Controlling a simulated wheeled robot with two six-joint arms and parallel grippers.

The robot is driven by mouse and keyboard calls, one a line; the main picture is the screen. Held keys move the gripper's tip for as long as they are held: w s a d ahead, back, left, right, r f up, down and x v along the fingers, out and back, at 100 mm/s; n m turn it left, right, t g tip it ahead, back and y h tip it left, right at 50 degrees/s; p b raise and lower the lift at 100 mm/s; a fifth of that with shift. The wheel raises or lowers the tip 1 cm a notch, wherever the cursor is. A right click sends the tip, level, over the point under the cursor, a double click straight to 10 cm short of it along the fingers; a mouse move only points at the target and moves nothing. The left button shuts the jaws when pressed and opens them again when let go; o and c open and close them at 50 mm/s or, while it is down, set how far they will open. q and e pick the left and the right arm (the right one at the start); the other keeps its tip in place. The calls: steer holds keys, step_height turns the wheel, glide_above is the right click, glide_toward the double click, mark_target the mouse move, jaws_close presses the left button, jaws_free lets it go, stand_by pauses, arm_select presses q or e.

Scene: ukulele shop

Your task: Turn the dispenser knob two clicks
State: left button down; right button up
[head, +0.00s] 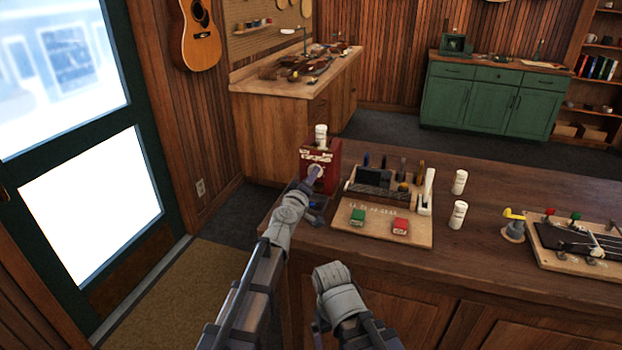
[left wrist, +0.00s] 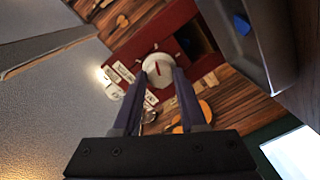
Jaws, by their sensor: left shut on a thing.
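The red dispenser (head: 333,156) stands at the left end of the wooden counter, with a white bottle on top. Its round white knob (left wrist: 158,68) is on its front face and carries a red mark, seen in the left wrist view. My left gripper (left wrist: 160,75) is shut on the knob, one finger on either side; in the head view the left gripper (head: 312,178) reaches the dispenser's front and partly hides the knob. My right arm ends low in the middle of the head view; its gripper fingers do not show.
Two white bottles (head: 459,182) (head: 457,215) and a ukulele neck fixture (head: 580,243) stand farther right. The counter's front strip is clear.

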arm_select(q)
steer(key=shift+m, duration=0.6)
steer(key=shift+c, duration=2.3)
jaws_free()
steer(key=shift+s, duration=0.1)
steer(key=v, duration=0.7)
steer(key=shift+s, duration=0.3)
steer(key=shift+w, duration=0.1)
steer(key=x, duration=0.8)
steer(key=shift+a, duration=0.1)
